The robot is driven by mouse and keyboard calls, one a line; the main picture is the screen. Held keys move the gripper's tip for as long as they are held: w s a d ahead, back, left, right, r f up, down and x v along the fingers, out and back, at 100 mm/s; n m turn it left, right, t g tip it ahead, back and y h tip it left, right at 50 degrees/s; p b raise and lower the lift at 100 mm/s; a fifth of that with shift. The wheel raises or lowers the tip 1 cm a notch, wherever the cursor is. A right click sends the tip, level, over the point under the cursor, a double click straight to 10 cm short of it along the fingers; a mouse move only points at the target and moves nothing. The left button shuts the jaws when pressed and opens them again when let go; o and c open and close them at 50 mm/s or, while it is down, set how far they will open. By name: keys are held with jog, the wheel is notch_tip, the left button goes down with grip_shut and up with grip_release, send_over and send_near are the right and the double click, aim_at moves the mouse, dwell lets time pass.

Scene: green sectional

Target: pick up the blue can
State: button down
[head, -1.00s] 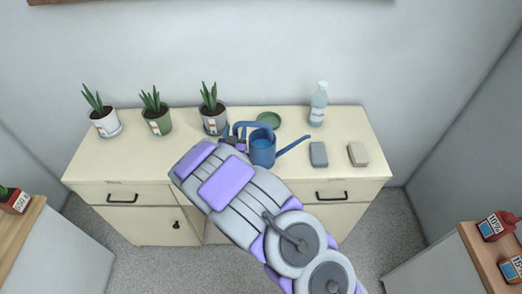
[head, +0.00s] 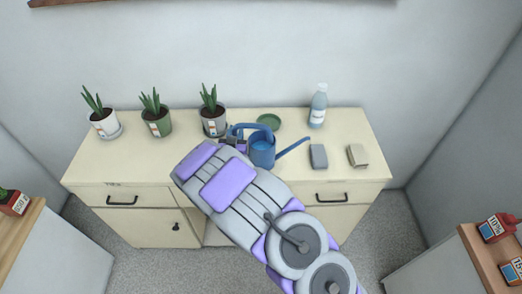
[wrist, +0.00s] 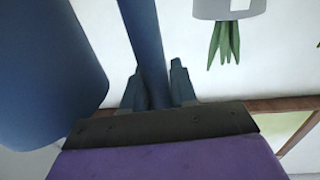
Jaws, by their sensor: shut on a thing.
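The blue can (head: 262,151) is a blue watering can with a long spout pointing right and a handle on its left. It appears upright at the middle of the cream cabinet top (head: 200,165); the arm hides part of its base, so I cannot tell whether it touches the surface. My gripper (head: 236,140) is at the can's left side, mostly hidden behind my arm. In the wrist view, my gripper's dark fingers (wrist: 157,88) are shut around the blue handle bar (wrist: 146,40). The can's body (wrist: 45,75) fills the left of that view.
Three potted plants stand on the left, the nearest pot (head: 213,123) close beside my gripper. A green saucer (head: 269,121) lies behind the can. A bottle (head: 318,106), a grey block (head: 318,156) and a beige block (head: 357,155) are on the right. The wall is behind.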

jog(key=shift+r, duration=0.45)
jog(key=s+a+r+p, duration=0.1)
jog(key=s+r+p, duration=0.3)
jog(key=s, duration=1.2)
jog(key=shift+a, duration=0.15)
jog(key=shift+r, duration=0.1)
